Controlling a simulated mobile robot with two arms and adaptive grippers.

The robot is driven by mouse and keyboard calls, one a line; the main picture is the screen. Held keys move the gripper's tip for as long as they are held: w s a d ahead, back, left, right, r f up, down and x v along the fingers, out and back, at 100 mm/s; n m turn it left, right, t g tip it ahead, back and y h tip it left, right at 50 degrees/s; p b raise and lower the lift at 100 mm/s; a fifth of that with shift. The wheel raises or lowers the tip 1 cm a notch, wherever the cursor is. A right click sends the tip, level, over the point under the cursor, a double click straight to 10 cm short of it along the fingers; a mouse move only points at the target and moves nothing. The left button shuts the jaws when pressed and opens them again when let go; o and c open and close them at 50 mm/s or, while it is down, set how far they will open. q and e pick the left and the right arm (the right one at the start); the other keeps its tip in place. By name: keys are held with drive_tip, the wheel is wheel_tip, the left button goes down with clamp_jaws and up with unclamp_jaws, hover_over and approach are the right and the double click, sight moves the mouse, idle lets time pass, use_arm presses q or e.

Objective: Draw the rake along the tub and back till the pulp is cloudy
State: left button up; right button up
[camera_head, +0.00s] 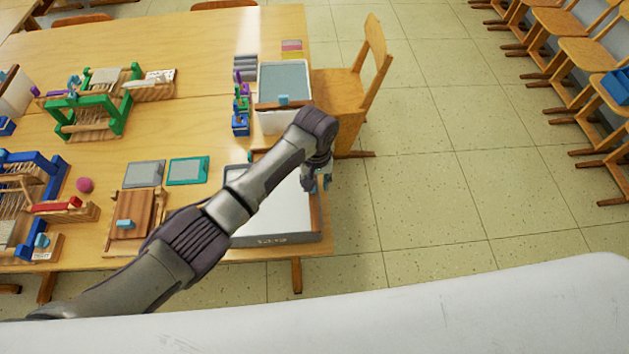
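A grey-walled tub (262,240) with a smooth white filling stands at the table's front right corner. My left arm crosses over it from the lower left and hides much of its middle and left side. My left gripper (318,181) points down at the tub's right edge. Bluish parts show at its fingertips; whether they hold anything is too small to tell. A brown wooden strip (317,215) runs along the tub's right side; I cannot tell whether it is the rake. My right gripper is not in view.
A second tub (284,78) with grey contents stands behind, with a brown bar and light-blue block (284,100) at its front. A wooden chair (350,85) is close on the right. Looms (92,116), screens (188,170) and a wooden board (138,212) fill the table's left.

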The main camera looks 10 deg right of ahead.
use_arm(q)
drive_tip(key=shift+a+r, duration=0.1)
drive_tip(key=shift+a, duration=0.05)
drive_tip(key=shift+r, duration=0.3)
wheel_tip(320, 180, up, 11)
drive_tip(key=shift+r, duration=0.15)
idle(0.4)
